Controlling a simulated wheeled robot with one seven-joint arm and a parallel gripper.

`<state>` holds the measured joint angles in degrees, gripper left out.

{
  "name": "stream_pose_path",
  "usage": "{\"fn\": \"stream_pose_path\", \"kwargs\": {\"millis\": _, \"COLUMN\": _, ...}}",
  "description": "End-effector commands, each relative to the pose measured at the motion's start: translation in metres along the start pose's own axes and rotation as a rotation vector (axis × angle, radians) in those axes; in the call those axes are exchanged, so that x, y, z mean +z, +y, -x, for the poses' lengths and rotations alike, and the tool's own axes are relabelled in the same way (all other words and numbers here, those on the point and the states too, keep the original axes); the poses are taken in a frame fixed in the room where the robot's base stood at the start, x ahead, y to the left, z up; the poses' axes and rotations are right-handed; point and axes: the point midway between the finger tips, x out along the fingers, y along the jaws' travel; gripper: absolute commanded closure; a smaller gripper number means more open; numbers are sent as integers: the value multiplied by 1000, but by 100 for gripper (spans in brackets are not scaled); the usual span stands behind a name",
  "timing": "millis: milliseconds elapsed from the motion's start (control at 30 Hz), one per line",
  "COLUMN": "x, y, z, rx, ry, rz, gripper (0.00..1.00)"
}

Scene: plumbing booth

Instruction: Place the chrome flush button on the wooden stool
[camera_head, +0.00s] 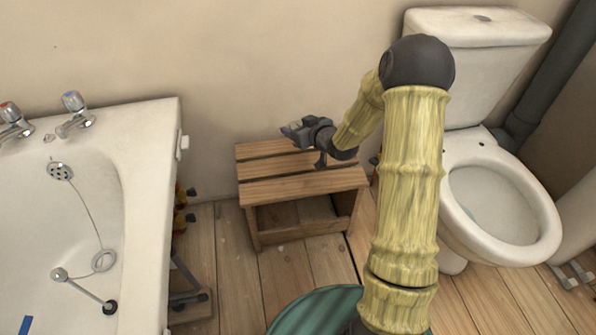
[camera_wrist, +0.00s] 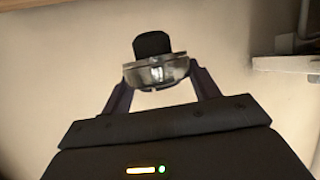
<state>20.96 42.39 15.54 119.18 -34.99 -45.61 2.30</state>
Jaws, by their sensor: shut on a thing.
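The chrome flush button (camera_wrist: 155,72) is a shiny round piece with a dark stem (camera_wrist: 152,44), seen in the wrist view between the two fingers. My gripper (camera_wrist: 158,84) is shut on it, with a finger on each side. In the head view, my gripper (camera_head: 289,131) is above the back part of the wooden stool (camera_head: 305,187), pointing left toward the wall. The stool has a slatted top and an open space below. The button is too small to make out clearly in the head view.
The white bathtub (camera_head: 150,150) with taps (camera_head: 75,115) stands left of the stool. The toilet (camera_head: 500,200) stands to the right. A teal round thing (camera_head: 310,312) is on the floor in front, partly behind my arm. The front slats of the stool are bare.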

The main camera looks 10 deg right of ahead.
Motion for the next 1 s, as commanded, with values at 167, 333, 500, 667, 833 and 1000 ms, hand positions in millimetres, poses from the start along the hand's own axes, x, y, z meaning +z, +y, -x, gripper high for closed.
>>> {"fn": "stream_pose_path", "kwargs": {"millis": 167, "x": -2, "y": 0, "z": 0, "rx": -1, "ry": 2, "rz": 1, "gripper": 68}}
{"fn": "stream_pose_path", "kwargs": {"millis": 333, "x": 1, "y": 0, "z": 0, "rx": -1, "ry": 1, "rz": 0, "gripper": 68}}
{"fn": "stream_pose_path", "kwargs": {"millis": 500, "x": 25, "y": 0, "z": -10, "rx": -1, "ry": -2, "rz": -1, "gripper": 68}}
{"fn": "stream_pose_path", "kwargs": {"millis": 667, "x": 51, "y": 0, "z": -21, "rx": -1, "ry": 0, "rz": 0, "gripper": 68}}
{"fn": "stream_pose_path", "kwargs": {"millis": 833, "x": 58, "y": 0, "z": -24, "rx": 0, "ry": 1, "rz": 1, "gripper": 68}}
{"fn": "stream_pose_path", "kwargs": {"millis": 1000, "x": 57, "y": 0, "z": -24, "rx": 0, "ry": 1, "rz": 1, "gripper": 68}}
